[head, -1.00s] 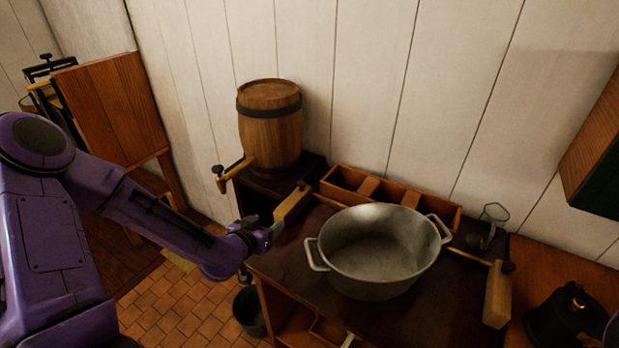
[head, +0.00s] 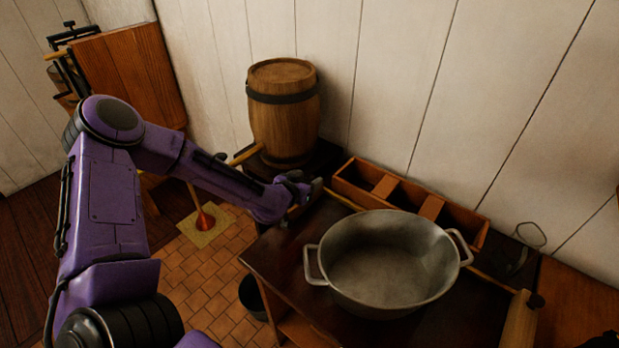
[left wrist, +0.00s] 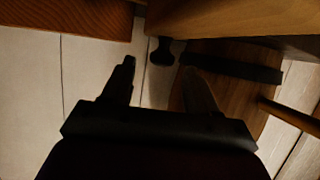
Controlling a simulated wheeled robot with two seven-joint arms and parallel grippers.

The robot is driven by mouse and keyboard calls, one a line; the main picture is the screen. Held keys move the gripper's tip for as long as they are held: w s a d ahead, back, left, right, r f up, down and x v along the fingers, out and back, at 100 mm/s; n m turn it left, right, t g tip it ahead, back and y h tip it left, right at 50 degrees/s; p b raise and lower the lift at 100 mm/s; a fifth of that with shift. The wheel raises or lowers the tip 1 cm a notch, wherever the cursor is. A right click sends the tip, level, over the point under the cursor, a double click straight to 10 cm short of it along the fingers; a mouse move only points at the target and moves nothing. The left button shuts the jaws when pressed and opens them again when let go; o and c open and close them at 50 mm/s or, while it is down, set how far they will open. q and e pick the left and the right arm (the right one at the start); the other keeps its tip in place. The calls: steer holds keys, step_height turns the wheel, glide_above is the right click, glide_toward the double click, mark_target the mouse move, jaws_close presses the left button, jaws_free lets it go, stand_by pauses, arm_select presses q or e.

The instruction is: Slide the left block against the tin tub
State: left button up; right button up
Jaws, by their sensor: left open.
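The tin tub (head: 385,268), grey with two side handles, stands on the dark cabinet top in the head view. My left gripper (head: 309,188) is at the left block, left of the tub and apart from it. The gripper hides most of the block in the head view. In the left wrist view the open fingers (left wrist: 157,66) point toward a dark knob (left wrist: 161,51) beside a pale wooden piece, seemingly the left block (left wrist: 225,14). I cannot tell whether the fingers touch it. The right block (head: 519,322) stands right of the tub. My right gripper is not in view.
A wooden barrel (head: 283,118) with a tap stands just behind my left gripper; it also shows in the left wrist view (left wrist: 222,95). A compartmented wooden tray (head: 456,222) lies behind the tub. A glass (head: 525,247) is at right. A bucket (head: 251,296) stands on the floor.

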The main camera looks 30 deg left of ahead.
arm_select(q)
steer(key=shift+x, duration=0.8)
steer(key=shift+w+f, duration=0.1)
steer(key=shift+w, duration=0.15)
steer(key=shift+s, duration=0.1)
